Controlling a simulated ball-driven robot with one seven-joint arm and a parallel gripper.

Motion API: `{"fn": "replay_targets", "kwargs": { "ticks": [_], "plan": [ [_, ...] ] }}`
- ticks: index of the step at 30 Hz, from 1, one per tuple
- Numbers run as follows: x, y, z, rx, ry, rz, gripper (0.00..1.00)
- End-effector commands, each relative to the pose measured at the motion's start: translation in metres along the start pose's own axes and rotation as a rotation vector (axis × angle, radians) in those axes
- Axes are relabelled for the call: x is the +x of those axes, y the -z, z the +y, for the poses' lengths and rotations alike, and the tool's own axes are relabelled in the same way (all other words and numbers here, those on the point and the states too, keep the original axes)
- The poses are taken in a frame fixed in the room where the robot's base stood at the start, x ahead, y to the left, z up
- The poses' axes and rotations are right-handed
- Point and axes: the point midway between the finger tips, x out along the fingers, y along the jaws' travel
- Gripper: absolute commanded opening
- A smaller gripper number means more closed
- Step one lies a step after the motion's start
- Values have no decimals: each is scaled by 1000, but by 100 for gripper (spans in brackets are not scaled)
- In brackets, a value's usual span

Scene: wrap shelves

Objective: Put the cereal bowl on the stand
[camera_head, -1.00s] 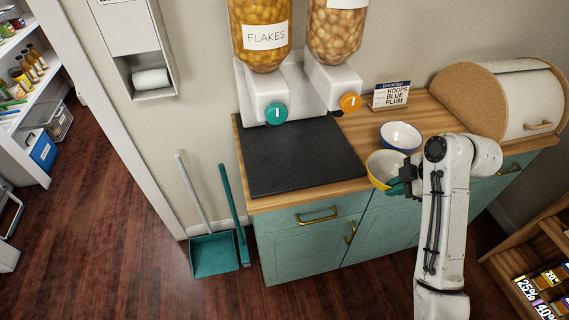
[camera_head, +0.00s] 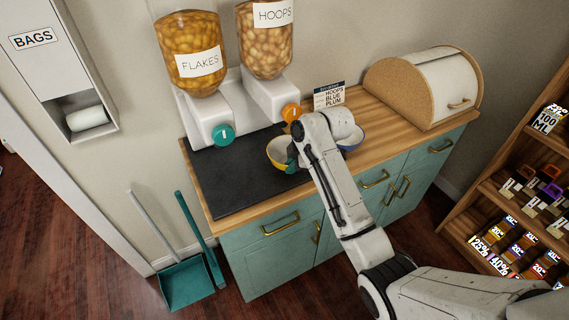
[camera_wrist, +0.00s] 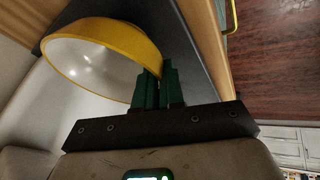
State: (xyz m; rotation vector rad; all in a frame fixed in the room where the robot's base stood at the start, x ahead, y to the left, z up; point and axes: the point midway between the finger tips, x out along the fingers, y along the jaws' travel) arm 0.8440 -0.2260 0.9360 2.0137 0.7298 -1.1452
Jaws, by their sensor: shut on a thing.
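My gripper (camera_head: 292,158) is shut on the rim of a yellow bowl (camera_head: 279,152) with a white inside. In the wrist view the green fingers (camera_wrist: 158,85) pinch the rim of the yellow bowl (camera_wrist: 105,45), which looks empty. In the head view the bowl is over the right end of a flat black slab (camera_head: 235,178) below the dispensers; whether it touches cannot be told. A blue bowl (camera_head: 352,140) with a white inside stands on the wooden counter to the right, partly hidden by my arm. I cannot tell which thing is the stand.
The flakes dispenser (camera_head: 191,60) and hoops dispenser (camera_head: 265,40) stand behind the slab. A card (camera_head: 328,96) reads hoops, blue, plum. A bread box (camera_head: 425,85) is at the counter's right. The slab's left part is clear. A shelf of goods (camera_head: 525,210) stands at far right.

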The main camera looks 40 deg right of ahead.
Motion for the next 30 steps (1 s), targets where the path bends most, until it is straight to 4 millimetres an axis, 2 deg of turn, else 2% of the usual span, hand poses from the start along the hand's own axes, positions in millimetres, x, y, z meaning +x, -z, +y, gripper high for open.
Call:
{"fn": "replay_targets", "kwargs": {
  "ticks": [5, 9, 21, 22, 29, 30],
  "plan": [
    [11, 22, 18, -4, -2, 0, 0],
    [23, 13, 10, 0, -1, 0, 0],
    [28, 11, 9, -2, -2, 1, 0],
    [27, 11, 9, -1, -1, 1, 11],
    [27, 11, 9, -1, -1, 1, 33],
    [27, 11, 9, -1, -1, 1, 34]
  ]
}}
